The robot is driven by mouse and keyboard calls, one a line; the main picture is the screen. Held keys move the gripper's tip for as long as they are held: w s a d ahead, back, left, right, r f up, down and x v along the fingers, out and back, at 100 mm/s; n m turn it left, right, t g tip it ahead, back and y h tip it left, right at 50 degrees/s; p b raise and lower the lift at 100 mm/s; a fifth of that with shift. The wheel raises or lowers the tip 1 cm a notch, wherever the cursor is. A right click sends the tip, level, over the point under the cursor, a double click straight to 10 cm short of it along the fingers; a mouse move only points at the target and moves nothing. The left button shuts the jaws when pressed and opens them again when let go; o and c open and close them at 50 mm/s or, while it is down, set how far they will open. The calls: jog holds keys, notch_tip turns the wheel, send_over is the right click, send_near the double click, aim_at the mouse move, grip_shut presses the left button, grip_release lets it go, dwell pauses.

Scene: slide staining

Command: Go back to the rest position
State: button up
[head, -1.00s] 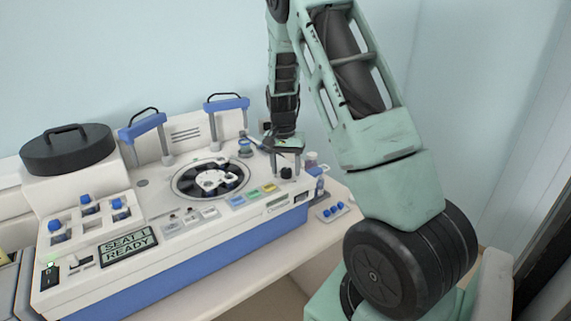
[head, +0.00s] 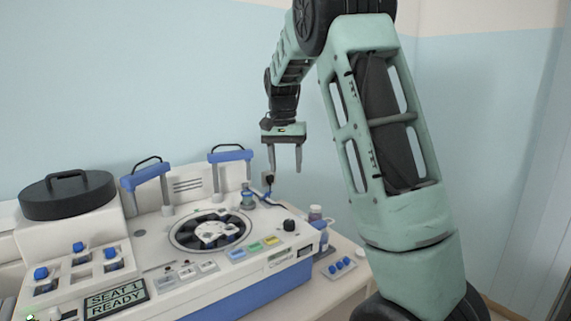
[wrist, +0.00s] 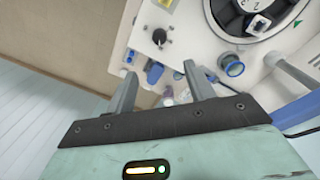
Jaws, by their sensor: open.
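My gripper (head: 285,168) is open and empty. In the head view it hangs in the air above the right rear part of the white and blue staining machine (head: 225,290), fingers pointing down and touching nothing. In the wrist view the two grey fingers of my gripper (wrist: 160,92) stand apart with nothing between them.
The machine carries a round slide carousel (head: 185,232), two blue-handled arms and a black lid (head: 68,195). Its display (head: 115,299) reads "SEAT 1 READY". Bottles (head: 316,215) and a small rack with blue caps (head: 339,266) stand at its right. The air above is clear.

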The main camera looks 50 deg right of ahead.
jog(key=shift+r, duration=0.35)
dwell(0.3)
